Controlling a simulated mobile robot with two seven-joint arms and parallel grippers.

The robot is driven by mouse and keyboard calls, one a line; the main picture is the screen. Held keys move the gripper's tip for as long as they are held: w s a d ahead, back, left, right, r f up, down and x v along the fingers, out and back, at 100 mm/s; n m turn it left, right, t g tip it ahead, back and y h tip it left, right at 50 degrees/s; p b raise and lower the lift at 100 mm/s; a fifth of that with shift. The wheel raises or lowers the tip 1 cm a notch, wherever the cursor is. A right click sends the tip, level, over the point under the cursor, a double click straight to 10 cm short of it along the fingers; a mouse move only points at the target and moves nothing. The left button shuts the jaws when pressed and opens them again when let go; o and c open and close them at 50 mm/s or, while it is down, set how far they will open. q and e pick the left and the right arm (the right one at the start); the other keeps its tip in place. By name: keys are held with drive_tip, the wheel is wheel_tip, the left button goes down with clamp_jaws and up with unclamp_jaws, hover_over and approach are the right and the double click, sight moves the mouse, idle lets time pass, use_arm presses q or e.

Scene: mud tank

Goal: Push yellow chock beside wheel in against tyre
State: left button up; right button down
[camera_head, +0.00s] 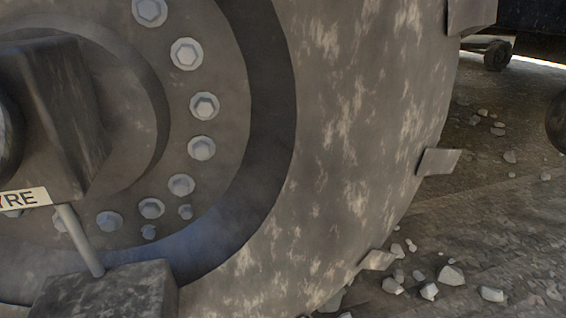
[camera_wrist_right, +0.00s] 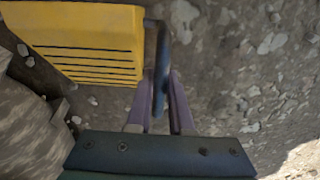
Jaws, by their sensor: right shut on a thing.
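The yellow chock (camera_wrist_right: 85,35) shows in the right wrist view at the upper left, with dark ridges along its lower part and a dark bar handle (camera_wrist_right: 160,60) at its right end. My right gripper (camera_wrist_right: 164,85) is shut on that handle, its two fingers on either side of the bar. The mud-streaked tyre (camera_wrist_right: 25,130) is at the lower left of the wrist view, and a strip of ground shows between part of it and the chock. In the head view the big wheel's tyre (camera_head: 350,130) fills the middle. The chock and both grippers are out of that view.
A dark block (camera_head: 110,290) with a pole and a sign ending in "YRE" (camera_head: 25,199) stands before the wheel. Tread lugs (camera_head: 438,161) stick out from the tyre's edge. Loose stones (camera_head: 452,275) lie on the muddy ground at right.

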drive_tip(key=shift+w+d+f, duration=0.1)
drive_tip(key=shift+d+f, duration=0.05)
drive_tip(key=shift+d, duration=0.2)
drive_tip(key=w+b, duration=0.1)
drive_tip(key=w, duration=0.1)
drive_tip(key=w+b, duration=0.2)
drive_tip(key=w, duration=0.1)
drive_tip(key=w+a+b, duration=0.1)
drive_tip(key=w, duration=0.2)
drive_tip(key=shift+w+a, duration=0.1)
drive_tip(key=shift+w, duration=0.05)
drive_tip(key=w+b, duration=0.2)
drive_tip(key=w, duration=0.1)
drive_tip(key=w+a+b, duration=0.1)
drive_tip(key=w+b, duration=0.2)
drive_tip(key=shift+a, duration=0.1)
drive_tip(key=shift+w+a+b, duration=0.15)
drive_tip(key=shift+w+b, duration=0.15)
drive_tip(key=shift+w, duration=0.25)
drive_tip(key=shift+r, duration=0.2)
drive_tip(key=shift+s+a, duration=0.15)
drive_tip(key=shift+a, duration=0.25)
drive_tip(key=shift+s+a, duration=0.1)
drive_tip(key=shift+a, duration=0.2)
